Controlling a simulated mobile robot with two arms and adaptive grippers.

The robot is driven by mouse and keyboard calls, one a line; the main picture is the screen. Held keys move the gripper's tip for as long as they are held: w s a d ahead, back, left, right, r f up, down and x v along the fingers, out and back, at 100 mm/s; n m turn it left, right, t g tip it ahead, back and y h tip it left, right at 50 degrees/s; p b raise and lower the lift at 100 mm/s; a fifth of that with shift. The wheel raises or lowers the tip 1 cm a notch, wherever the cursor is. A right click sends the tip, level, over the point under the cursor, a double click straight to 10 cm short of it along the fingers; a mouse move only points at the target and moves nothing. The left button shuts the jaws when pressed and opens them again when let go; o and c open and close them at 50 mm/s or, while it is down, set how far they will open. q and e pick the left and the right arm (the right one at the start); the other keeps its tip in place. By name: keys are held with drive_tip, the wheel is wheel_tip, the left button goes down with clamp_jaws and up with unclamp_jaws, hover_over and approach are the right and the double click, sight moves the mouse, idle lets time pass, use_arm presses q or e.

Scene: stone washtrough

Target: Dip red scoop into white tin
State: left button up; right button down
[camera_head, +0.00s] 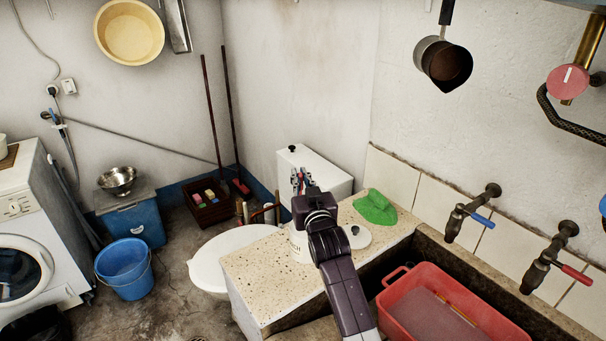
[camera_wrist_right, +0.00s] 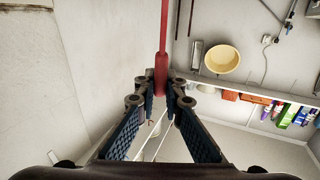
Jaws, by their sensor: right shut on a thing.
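The red scoop (camera_wrist_right: 161,72) shows in the right wrist view as a long red handle between my right gripper's fingers (camera_wrist_right: 161,95). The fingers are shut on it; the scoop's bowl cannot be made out. In the head view my right gripper (camera_head: 300,180) is above the stone ledge, pointing away from me. The white tin (camera_head: 297,241) stands on the ledge, mostly hidden behind my right wrist. I cannot tell whether the scoop is inside the tin. My left gripper is not in view.
A white round lid with a dark knob (camera_head: 357,237) and a green cloth (camera_head: 375,208) lie on the ledge (camera_head: 262,285). A red basin (camera_head: 450,305) sits in the trough at right, under two taps. A blue bucket (camera_head: 124,270) stands on the floor.

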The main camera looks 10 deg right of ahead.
drive_tip(key=shift+w+f+b, duration=0.15)
drive_tip(key=shift+f+b, duration=0.15)
drive_tip(key=shift+f, duration=0.25)
drive_tip(key=shift+w+f+b, duration=0.15)
drive_tip(key=shift+f+b, duration=0.1)
drive_tip(key=shift+f, duration=0.6)
drive_tip(key=shift+a+f+b, duration=0.1)
drive_tip(key=shift+f+b, duration=0.5)
wheel_tip(320, 180, down, 2)
drive_tip(key=shift+s+f+b, duration=0.1)
drive_tip(key=shift+s+b, duration=0.05)
drive_tip(key=shift+b, duration=0.6)
drive_tip(key=shift+f+b, duration=0.35)
drive_tip(key=shift+f, duration=0.15)
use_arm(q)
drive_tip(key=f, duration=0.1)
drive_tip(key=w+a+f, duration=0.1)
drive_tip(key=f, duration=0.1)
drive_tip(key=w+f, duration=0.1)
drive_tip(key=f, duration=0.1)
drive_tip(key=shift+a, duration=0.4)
use_arm(e)
drive_tip(key=shift+f, duration=0.1)
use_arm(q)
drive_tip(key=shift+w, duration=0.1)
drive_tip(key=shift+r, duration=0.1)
